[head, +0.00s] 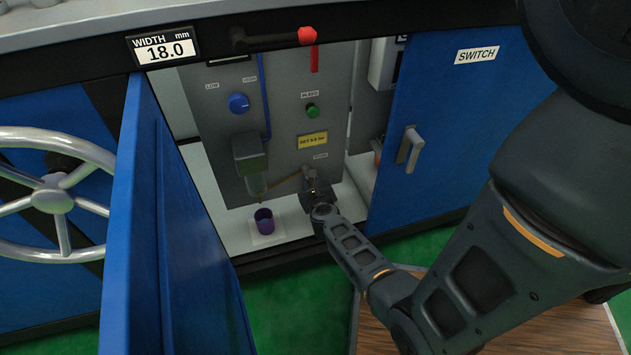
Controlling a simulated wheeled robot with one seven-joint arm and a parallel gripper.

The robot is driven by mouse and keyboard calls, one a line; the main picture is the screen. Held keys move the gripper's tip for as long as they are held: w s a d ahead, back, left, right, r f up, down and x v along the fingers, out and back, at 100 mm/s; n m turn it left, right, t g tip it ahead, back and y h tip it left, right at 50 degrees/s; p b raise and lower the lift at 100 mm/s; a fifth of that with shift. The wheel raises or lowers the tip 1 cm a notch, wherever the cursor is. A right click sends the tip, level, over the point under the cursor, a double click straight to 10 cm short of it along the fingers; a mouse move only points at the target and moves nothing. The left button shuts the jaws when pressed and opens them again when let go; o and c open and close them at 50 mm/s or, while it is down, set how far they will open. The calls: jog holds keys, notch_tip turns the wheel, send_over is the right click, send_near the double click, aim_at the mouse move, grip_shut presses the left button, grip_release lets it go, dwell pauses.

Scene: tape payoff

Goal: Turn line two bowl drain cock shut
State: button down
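Inside the open blue cabinet, a grey filter body with a bowl (256,183) hangs on the grey panel. A thin brass-coloured piece (287,184) runs from beside the bowl towards my gripper. My gripper (312,178) is at the panel, right of the bowl and under a small white label. A small metallic piece shows at its tip; I cannot tell whether it is a cock or part of the gripper, or whether the fingers touch anything. The drain cock cannot be made out clearly. A purple cup (264,221) stands on a pale pad below the bowl.
A blue knob (239,103), a green knob (313,110) and a yellow label (312,140) are on the panel. The open blue door (150,220) stands left. A red-tipped lever (306,36) sits above.

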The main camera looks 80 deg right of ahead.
jog(key=shift+w+a+f+m+t+y, duration=0.1)
jog(key=shift+w+a+m+t+y, duration=0.15)
jog(key=shift+m, duration=0.3)
jog(key=shift+w+a+f+m+t+y, duration=0.1)
jog(key=shift+w+m+t+y, duration=0.2)
jog(key=shift+m, duration=0.25)
jog(key=c, duration=1.1)
grip_release()
jog(key=shift+r, duration=0.1)
jog(key=p+v, duration=0.2)
jog(key=v, duration=0.5)
jog(key=shift+s+a, duration=0.25)
jog(key=shift+a, duration=0.1)
